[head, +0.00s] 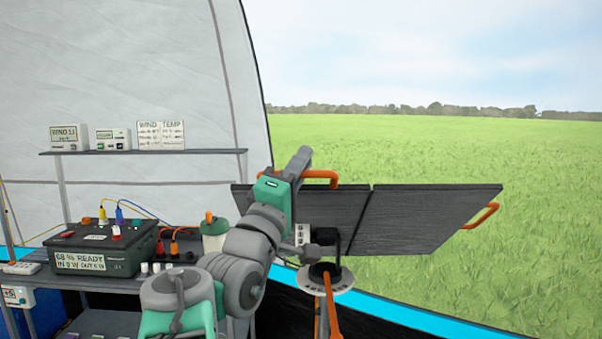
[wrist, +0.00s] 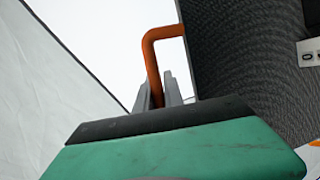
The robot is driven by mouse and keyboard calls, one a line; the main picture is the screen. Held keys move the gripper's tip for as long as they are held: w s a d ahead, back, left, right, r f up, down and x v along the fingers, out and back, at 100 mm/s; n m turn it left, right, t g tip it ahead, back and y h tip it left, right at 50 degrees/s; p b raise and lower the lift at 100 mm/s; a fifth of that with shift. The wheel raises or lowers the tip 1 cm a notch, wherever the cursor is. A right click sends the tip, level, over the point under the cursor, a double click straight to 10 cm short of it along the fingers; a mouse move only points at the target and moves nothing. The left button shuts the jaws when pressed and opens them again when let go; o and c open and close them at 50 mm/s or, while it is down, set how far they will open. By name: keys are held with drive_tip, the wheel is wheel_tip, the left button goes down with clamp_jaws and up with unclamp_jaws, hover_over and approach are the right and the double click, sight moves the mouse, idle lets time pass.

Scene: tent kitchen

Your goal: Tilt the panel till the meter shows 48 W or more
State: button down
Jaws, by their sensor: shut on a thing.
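The dark two-part panel (head: 420,220) stands on a stand at the tent opening, tilted, its lower edge near the round stand plate (head: 343,281). It has an orange handle (head: 322,175) at the upper left and another (head: 483,216) at the right. My gripper (wrist: 158,92) is shut on the left orange handle (wrist: 152,55); the handle passes between its fingers. In the head view my arm hides part of the panel's left side. The dark power box (head: 100,245) has a display (head: 80,262) that seems to read 68 % READY, IN 0 W.
The box stands on a bench with plugs and cables beside a pale green jar (head: 214,235). A shelf (head: 145,152) above holds small meters and a card. An orange lever (head: 331,305) hangs below the stand plate. Open grass lies beyond.

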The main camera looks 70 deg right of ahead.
drive_tip(key=c, duration=1.5)
unclamp_jaws()
drive_tip(key=shift+o, duration=0.2)
